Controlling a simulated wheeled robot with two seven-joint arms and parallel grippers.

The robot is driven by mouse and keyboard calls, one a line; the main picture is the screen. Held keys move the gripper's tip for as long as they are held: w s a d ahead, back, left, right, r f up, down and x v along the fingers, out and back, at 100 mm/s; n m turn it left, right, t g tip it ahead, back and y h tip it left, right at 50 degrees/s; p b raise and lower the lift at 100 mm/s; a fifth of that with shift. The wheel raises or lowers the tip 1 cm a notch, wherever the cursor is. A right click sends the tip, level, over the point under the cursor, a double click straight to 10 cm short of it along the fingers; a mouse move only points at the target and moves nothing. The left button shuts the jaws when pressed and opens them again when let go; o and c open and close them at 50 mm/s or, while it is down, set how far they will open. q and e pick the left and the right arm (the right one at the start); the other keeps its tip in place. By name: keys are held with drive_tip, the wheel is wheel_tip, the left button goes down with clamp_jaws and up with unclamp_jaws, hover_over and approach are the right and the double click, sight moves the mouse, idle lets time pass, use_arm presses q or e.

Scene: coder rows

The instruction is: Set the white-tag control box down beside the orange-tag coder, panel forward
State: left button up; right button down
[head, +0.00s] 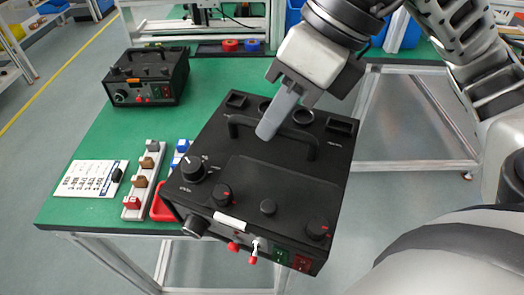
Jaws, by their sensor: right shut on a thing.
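The white-tag control box (285,175) is black, with knobs, a top handle and a white tag (231,220) on its front edge. My right gripper (270,127) is shut on its handle. The box appears raised at the table's right front edge, turned in the picture, its switch panel towards me. The orange-tag coder (172,78), a similar black box, stands on the green table at the back left, its orange tag (133,80) and panel facing the front. The box hides the table behind and below it. My left gripper is not in view.
The green table (110,140) has free room right of and in front of the orange-tag coder. A printed white card (85,180), a white strip with several coloured blocks (143,185) and a partly hidden red item (160,207) lie near the front. Blue and red rolls (231,45) sit at the back.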

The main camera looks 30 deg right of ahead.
sight(270, 99)
drive_tip(key=w+d+f, duration=0.1)
drive_tip(key=w, duration=0.1)
drive_tip(key=w+d+f, duration=0.1)
drive_tip(key=w+d, duration=0.1)
drive_tip(key=w, duration=0.1)
drive_tip(key=w+d+f, duration=0.1)
drive_tip(key=w, duration=0.1)
drive_tip(key=shift+w+d+f, duration=0.3)
drive_tip(key=shift+d, duration=0.05)
drive_tip(key=w+d+f+p, duration=0.1)
drive_tip(key=w+d+f, duration=0.1)
drive_tip(key=f, duration=0.7)
drive_tip(key=shift+w, duration=0.85)
drive_tip(key=c, duration=1.5)
unclamp_jaws()
drive_tip(key=shift+s+f, duration=0.1)
drive_tip(key=shift+f, duration=0.25)
drive_tip(key=shift+r, duration=0.1)
drive_tip(key=shift+d+r, duration=0.15)
drive_tip(key=shift+r, duration=0.1)
